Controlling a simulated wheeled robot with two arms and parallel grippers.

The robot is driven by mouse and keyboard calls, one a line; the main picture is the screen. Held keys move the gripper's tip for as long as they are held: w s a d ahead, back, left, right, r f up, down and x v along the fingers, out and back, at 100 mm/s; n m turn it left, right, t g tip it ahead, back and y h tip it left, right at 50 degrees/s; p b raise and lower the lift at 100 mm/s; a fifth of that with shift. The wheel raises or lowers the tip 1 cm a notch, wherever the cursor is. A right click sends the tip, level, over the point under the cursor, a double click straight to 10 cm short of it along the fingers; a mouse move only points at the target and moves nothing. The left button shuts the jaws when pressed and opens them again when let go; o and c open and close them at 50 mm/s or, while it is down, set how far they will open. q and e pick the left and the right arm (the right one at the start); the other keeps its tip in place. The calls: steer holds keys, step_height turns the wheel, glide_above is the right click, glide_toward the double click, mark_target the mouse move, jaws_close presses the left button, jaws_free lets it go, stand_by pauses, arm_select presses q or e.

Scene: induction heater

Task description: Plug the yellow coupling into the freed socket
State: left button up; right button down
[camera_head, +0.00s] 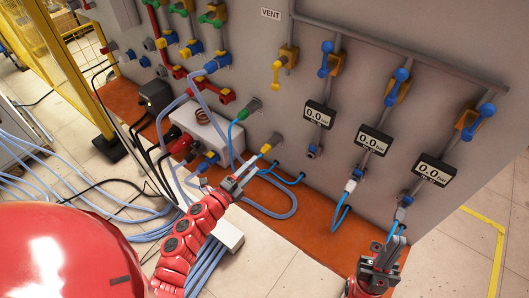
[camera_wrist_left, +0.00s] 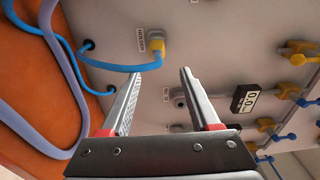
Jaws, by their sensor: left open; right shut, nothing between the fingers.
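The yellow coupling (camera_head: 266,148) sits in a wall fitting at the lower middle of the panel, with a thin blue hose attached. In the left wrist view, the coupling (camera_wrist_left: 156,42) is beside a small label, beyond my fingertips. My left gripper (camera_head: 250,168) is open in front of it; its fingers (camera_wrist_left: 158,80) hold nothing. An empty grey socket (camera_wrist_left: 180,97) shows to the right of the coupling; in the head view, this socket (camera_head: 314,150) is below the leftmost gauge. My right gripper (camera_head: 388,244) is shut and empty, low at the right.
Gauges (camera_head: 373,139) hang under blue and yellow valves. Two white hose connectors (camera_head: 350,186) are below the other gauges. A green coupling (camera_head: 250,107) with a blue hose is left of the yellow one. Loose hoses (camera_head: 288,210) loop low by the panel.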

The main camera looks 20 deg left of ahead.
mark_target(261, 154)
arm_select(q)
steer(key=shift+s+a+f+y, duration=0.1)
steer(key=shift+a+y, duration=0.4)
steer(key=shift+a, duration=0.1)
steer(key=x, duration=0.7)
steer(key=shift+b+x, duration=0.4)
steer(key=shift+x, duration=0.65)
steer(key=shift+b, duration=0.3)
stand_by(0.4)
